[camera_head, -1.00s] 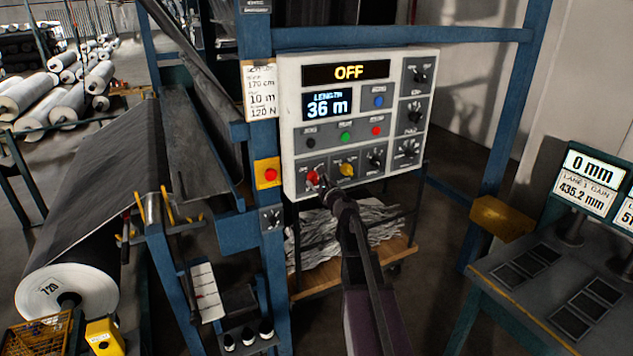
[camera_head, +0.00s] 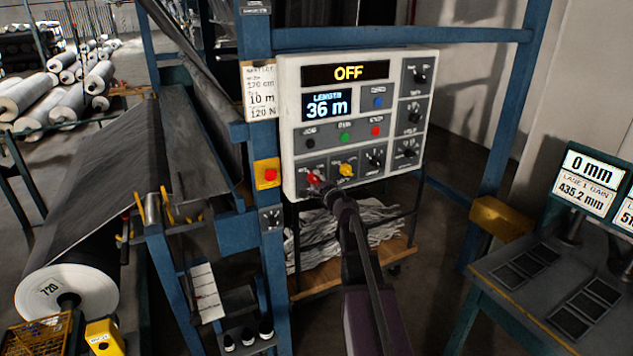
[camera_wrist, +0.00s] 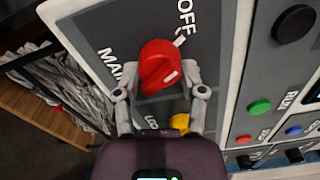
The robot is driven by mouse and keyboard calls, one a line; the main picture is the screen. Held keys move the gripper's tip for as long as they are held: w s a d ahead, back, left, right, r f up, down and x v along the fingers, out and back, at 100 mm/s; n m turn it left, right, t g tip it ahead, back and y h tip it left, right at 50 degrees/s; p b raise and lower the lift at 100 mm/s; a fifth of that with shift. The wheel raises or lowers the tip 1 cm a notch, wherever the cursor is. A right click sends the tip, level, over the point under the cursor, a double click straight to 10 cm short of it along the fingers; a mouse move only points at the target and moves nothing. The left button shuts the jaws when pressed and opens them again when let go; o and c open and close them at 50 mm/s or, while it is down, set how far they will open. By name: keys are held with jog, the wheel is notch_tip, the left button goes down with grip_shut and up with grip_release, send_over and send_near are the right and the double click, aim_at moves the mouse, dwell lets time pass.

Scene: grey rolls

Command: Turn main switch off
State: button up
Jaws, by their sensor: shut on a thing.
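The main switch is a red knob (camera_head: 313,179) at the lower left of the grey control panel (camera_head: 293,120). It also shows in the wrist view (camera_wrist: 158,62), with MAIN and OFF lettering beside it and a white tick on the OFF side. My gripper (camera_wrist: 161,76) has its fingers on either side of the red knob and is shut on it. In the head view my gripper (camera_head: 324,186) reaches the panel from below. The panel's top display (camera_head: 348,72) reads OFF in yellow. The length display (camera_head: 327,105) reads 36 m.
A yellow knob (camera_head: 346,169) is close to the right of the switch. Several buttons and black dials share the panel. A red button on a yellow box (camera_head: 268,174) is on the blue post to the left. A desk with displays (camera_head: 590,180) stands at the right.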

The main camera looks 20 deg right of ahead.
jog(key=shift+w+d+n, duration=0.1)
jog(key=shift+w+n, duration=0.05)
jog(key=shift+n, duration=1.05)
jog(key=o, duration=1.2)
jog(key=shift+c, duration=0.2)
jog(key=s, duration=1.2)
jog(key=shift+d, duration=0.2)
